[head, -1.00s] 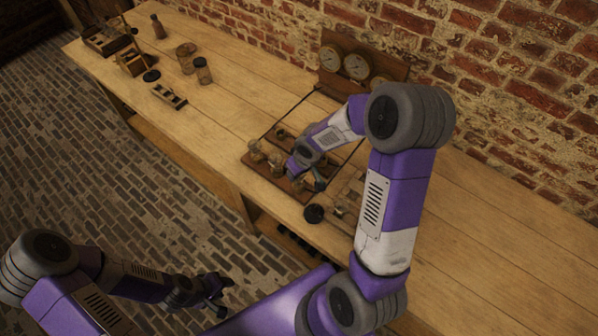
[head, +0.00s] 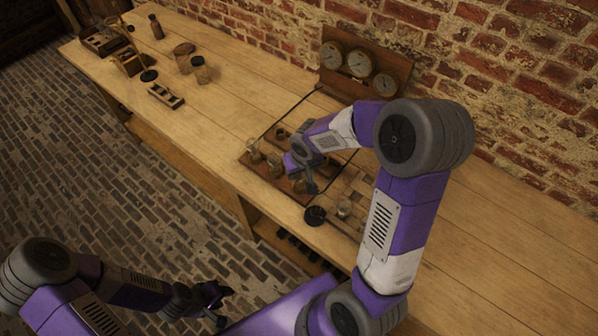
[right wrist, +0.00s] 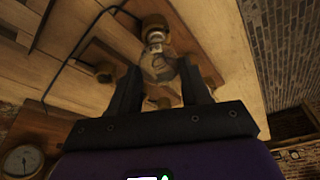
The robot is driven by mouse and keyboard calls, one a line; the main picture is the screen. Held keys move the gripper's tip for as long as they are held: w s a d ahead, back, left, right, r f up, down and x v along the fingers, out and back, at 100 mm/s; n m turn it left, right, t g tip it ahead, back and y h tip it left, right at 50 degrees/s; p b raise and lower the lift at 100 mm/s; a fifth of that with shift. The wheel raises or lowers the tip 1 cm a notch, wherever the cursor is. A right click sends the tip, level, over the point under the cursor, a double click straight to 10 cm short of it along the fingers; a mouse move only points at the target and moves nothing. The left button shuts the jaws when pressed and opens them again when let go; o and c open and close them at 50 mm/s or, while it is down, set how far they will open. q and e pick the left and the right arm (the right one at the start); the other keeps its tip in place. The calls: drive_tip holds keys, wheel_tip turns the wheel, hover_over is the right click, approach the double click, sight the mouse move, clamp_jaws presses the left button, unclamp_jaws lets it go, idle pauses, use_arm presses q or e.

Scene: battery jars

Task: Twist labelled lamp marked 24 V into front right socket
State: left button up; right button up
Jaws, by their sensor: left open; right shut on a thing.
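My right gripper (head: 308,187) is low over the board's front right part. In the right wrist view, my right gripper (right wrist: 160,88) is shut on a clear glass lamp (right wrist: 160,65), its metal base toward a round fitting on the board. I cannot tell whether base and socket touch. No 24 V marking is readable. My left gripper (head: 216,302) is open and empty, away from the bench over the floor.
A dark round object (head: 314,215) and a wooden tray with a glass lamp (head: 344,208) are right of the board. A panel of gauges (head: 360,64) stands behind. Jars (head: 200,70) and small wooden racks (head: 166,96) are at the left. The bench between them is clear.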

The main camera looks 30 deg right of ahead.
drive_tip(key=shift+f+m+h+b, duration=0.15)
drive_tip(key=shift+m+h+b, duration=0.15)
drive_tip(key=shift+m+b, duration=1.1)
drive_tip(key=shift+b, duration=0.55)
drive_tip(key=shift+m+g+h+b, duration=0.3)
drive_tip(key=shift+m+b, duration=0.6)
drive_tip(key=shift+b, duration=0.05)
drive_tip(key=shift+m+h+b, duration=0.3)
drive_tip(key=shift+m+b, duration=0.75)
drive_tip(key=shift+m, duration=0.35)
drive_tip(key=shift+m+g+b, duration=0.4)
drive_tip(key=shift+m+b, duration=0.05)
drive_tip(key=shift+m, duration=0.55)
